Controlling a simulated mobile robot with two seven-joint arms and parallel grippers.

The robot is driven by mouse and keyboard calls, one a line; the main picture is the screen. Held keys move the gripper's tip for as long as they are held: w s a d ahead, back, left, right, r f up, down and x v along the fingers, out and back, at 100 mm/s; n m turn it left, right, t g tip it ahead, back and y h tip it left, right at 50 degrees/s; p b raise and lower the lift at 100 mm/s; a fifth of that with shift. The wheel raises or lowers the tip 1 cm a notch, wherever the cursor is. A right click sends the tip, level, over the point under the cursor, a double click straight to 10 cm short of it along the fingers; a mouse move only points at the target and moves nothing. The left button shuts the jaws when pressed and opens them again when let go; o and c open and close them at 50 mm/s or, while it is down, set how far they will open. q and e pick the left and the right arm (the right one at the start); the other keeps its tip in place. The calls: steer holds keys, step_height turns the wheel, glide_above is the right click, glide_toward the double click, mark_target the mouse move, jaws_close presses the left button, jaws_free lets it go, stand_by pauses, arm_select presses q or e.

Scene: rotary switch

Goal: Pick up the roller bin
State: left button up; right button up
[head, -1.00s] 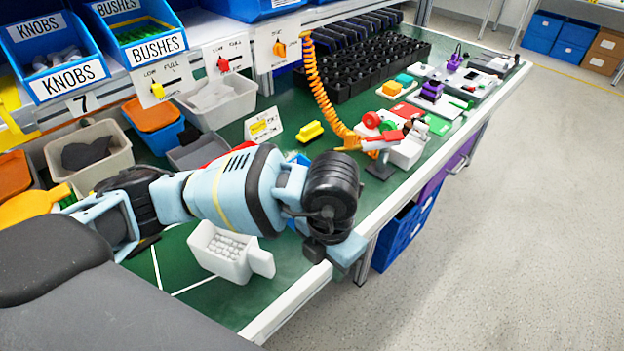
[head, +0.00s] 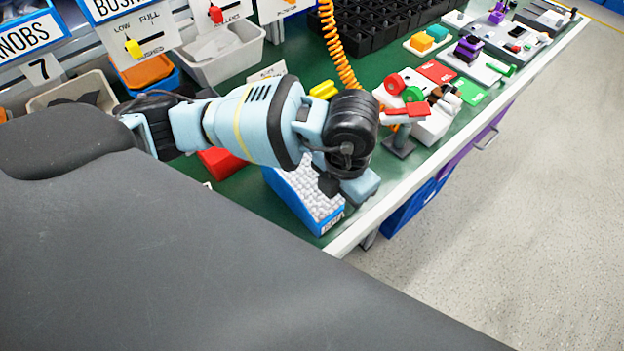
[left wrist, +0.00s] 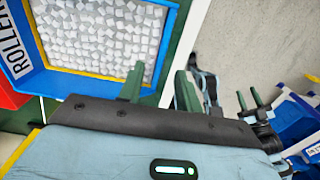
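The roller bin (head: 298,192) is a blue open bin full of small white pieces on the green bench near its front edge. My left forearm and wrist hide part of it in the head view. In the left wrist view the roller bin (left wrist: 171,28) is at upper left, with a white "ROLLER" label on its left side. My left gripper (left wrist: 158,88) is open. One finger overlaps the bin's near right corner and the other is beyond its right wall; contact cannot be told. My right gripper (left wrist: 250,100) shows small at the right, fingers apart, away from the bin.
A red bin (head: 220,162) stands left of the roller bin. A red-and-white fixture on a stand (head: 398,140) and an orange coiled hose (head: 335,45) are beyond my wrist. Grey floor (head: 540,200) lies open right of the bench.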

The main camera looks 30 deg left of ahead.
mark_target(341, 208)
arm_select(q)
steer(key=shift+w+d+f, duration=0.1)
steer(key=shift+w+f, duration=0.1)
steer(key=shift+f, duration=1.25)
steer(key=shift+w+d+f, duration=0.1)
steer(key=shift+w+f, duration=0.05)
steer(key=shift+f, duration=1.3)
steer(key=shift+c, duration=0.3)
steer(key=shift+r, duration=0.1)
jaws_close()
